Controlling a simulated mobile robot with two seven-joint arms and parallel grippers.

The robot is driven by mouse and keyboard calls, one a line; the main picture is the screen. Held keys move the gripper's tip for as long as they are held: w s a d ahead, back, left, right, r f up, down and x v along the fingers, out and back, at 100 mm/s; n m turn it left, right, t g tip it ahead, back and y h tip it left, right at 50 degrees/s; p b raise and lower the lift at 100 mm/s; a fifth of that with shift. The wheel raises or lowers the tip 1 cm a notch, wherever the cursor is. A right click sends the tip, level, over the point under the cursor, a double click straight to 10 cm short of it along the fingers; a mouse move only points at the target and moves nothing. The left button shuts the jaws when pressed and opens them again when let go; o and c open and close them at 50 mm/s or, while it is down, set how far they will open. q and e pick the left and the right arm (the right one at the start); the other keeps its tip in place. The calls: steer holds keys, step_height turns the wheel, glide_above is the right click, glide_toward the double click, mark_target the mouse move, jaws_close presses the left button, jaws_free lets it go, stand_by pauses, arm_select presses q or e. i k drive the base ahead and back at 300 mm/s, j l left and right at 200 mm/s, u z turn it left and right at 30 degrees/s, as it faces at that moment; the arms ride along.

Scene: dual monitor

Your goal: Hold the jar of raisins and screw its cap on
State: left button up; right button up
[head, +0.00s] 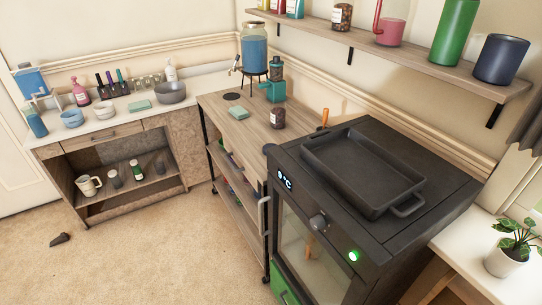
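A small dark jar with a pale label (278,118) stands upright on the wooden top of the cart, near the oven. It may be the jar of raisins, but its label is too small to read. I cannot tell whether a cap is on it. Another jar with brown contents (341,17) stands on the wall shelf. No loose cap can be made out. Neither of my grippers is in view.
The cart's wooden top (225,108) also carries a teal grinder-like device (274,88) and a blue-filled dispenser (254,52). A black oven with a dark roasting tray (340,160) stands at its right. A small dark object (60,240) lies on the open carpet.

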mark_target(279, 107)
steer(key=z, duration=0.45)
steer(key=i+j+z, duration=0.1)
steer(key=j+z, duration=0.15)
steer(key=i+j+z, duration=0.2)
steer(key=j, duration=0.15)
steer(key=j+z, duration=0.5)
steer(key=j, duration=0.7)
steer(key=i+j, duration=0.1)
steer(key=j, duration=0.85)
steer(key=i+j, duration=0.1)
steer(key=j, duration=0.85)
steer(key=z, duration=0.05)
